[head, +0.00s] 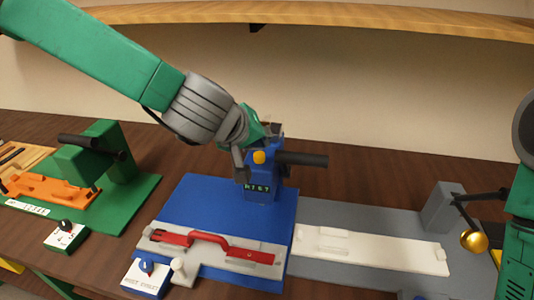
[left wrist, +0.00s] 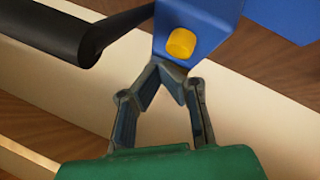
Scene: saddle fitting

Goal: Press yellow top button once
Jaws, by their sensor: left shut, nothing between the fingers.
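The yellow button (head: 259,157) sits on the upper part of the blue machine (head: 230,215), above a small display. It also shows in the left wrist view (left wrist: 181,43), on a blue face just beyond my fingertips. My left gripper (head: 241,170) comes in from the upper left and is close to the button, on its left in the head view. In the left wrist view its fingers (left wrist: 166,68) are shut and empty, with the tips together. The tips appear near the button; I cannot tell whether they touch it. My right gripper is not in view.
A black handle (head: 303,159) juts right from the machine's head, close to the button. A red part (head: 215,241) lies on the machine's base, with a blue-knobbed control box (head: 145,276) in front. A green machine (head: 105,160) stands left; a gold ball (head: 474,241) hangs right.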

